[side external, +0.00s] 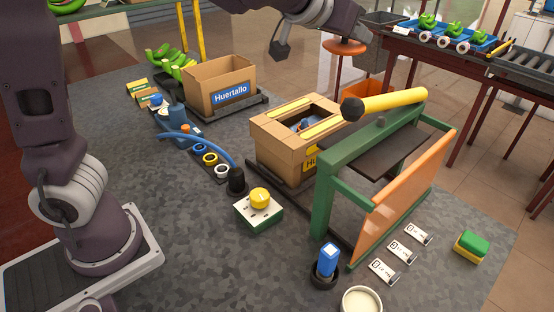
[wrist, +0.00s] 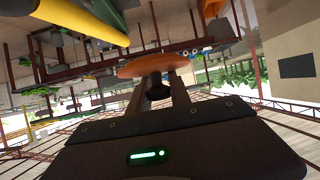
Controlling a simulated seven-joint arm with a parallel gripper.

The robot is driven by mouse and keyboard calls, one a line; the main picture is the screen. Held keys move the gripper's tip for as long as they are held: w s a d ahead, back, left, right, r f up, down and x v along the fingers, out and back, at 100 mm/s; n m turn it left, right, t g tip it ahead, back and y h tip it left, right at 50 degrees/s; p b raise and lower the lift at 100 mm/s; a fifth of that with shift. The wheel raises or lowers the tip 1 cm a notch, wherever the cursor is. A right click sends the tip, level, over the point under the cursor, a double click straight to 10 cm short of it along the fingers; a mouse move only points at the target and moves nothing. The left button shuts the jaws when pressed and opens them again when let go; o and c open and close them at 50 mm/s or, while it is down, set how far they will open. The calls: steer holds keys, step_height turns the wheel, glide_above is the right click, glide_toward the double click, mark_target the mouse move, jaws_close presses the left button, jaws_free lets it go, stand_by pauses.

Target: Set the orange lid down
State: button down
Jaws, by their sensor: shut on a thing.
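The orange lid (side external: 345,47) is a round disc held high at the top of the side view, above and behind the boxes. My gripper (side external: 347,38) is shut on it, well clear of the floor mat. In the wrist view the lid (wrist: 152,66) sits across the tips of my two fingers (wrist: 157,84), seen nearly edge-on. The exact contact between fingers and lid is partly hidden in both views.
A yellow bar with a black end (side external: 385,103) lies atop a green frame (side external: 330,190) with an orange panel. A taped carton (side external: 275,145) and an open Huertallo carton (side external: 205,92) stand left of it. Bare mat (side external: 120,115) shows at left.

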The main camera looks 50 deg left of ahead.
steer(key=s+a+f, duration=0.3)
steer(key=a+f, duration=0.5)
steer(key=f, duration=0.5)
steer(key=s+m+h, duration=0.1)
steer(key=s, duration=0.1)
steer(key=s+f+m+h, duration=0.1)
steer(key=s, duration=0.1)
steer(key=s+f+m+h, duration=0.1)
steer(key=s+h, duration=0.1)
steer(key=shift+s+a+f+m, duration=0.1)
steer(key=shift+s+a+m, duration=0.1)
steer(key=shift+s+m, duration=0.15)
step_height(320, 180, up, 11)
steer(key=s+d, duration=0.1)
steer(key=s+d+m+g+h, duration=0.5)
steer(key=s+d+m, duration=0.1)
steer(key=d, duration=0.2)
steer(key=s+d+m+g+h, duration=0.4)
steer(key=s+d+m+g, duration=0.15)
steer(key=d+m, duration=0.2)
steer(key=shift+n, duration=0.4)
steer(key=f, duration=1.9)
steer(key=d+f, duration=0.1)
steer(key=f, duration=0.9)
steer(key=shift+w+f, duration=0.25)
steer(key=shift+f, duration=0.1)
